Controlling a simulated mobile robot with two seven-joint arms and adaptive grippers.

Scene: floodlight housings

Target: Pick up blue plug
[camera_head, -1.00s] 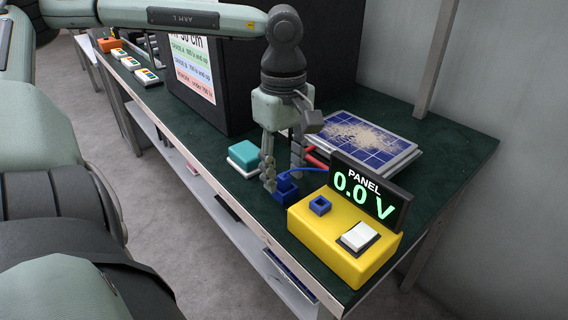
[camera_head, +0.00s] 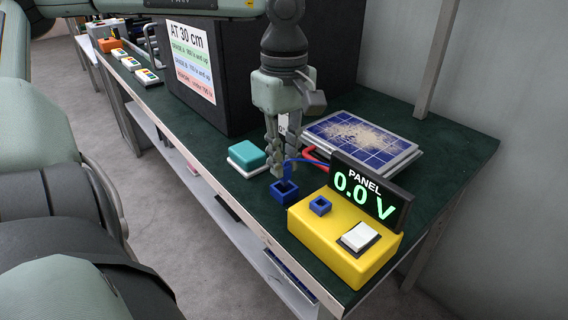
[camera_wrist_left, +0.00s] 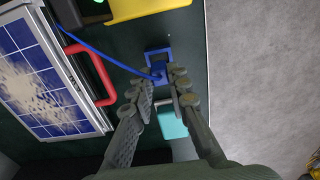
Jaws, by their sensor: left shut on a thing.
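The blue plug (camera_wrist_left: 158,74), on a thin blue cable, is between the fingertips of my left gripper (camera_wrist_left: 163,82) in the left wrist view. In the head view my left gripper (camera_head: 283,172) is shut on the plug, just above a square blue holder (camera_head: 284,192) on the green table; the fingers hide most of the plug. The holder's dark opening also shows in the left wrist view (camera_wrist_left: 158,54). A yellow box (camera_head: 330,245) stands to the right, with a blue square socket (camera_head: 320,205) on top. My right gripper is not in view.
A black display (camera_head: 370,195) reading "PANEL 0.0 V" stands behind the yellow box, which has a white switch (camera_head: 358,236). A teal block on a white base (camera_head: 247,154) lies left of the holder. A solar panel (camera_head: 362,138) and red handle (camera_wrist_left: 98,75) are behind.

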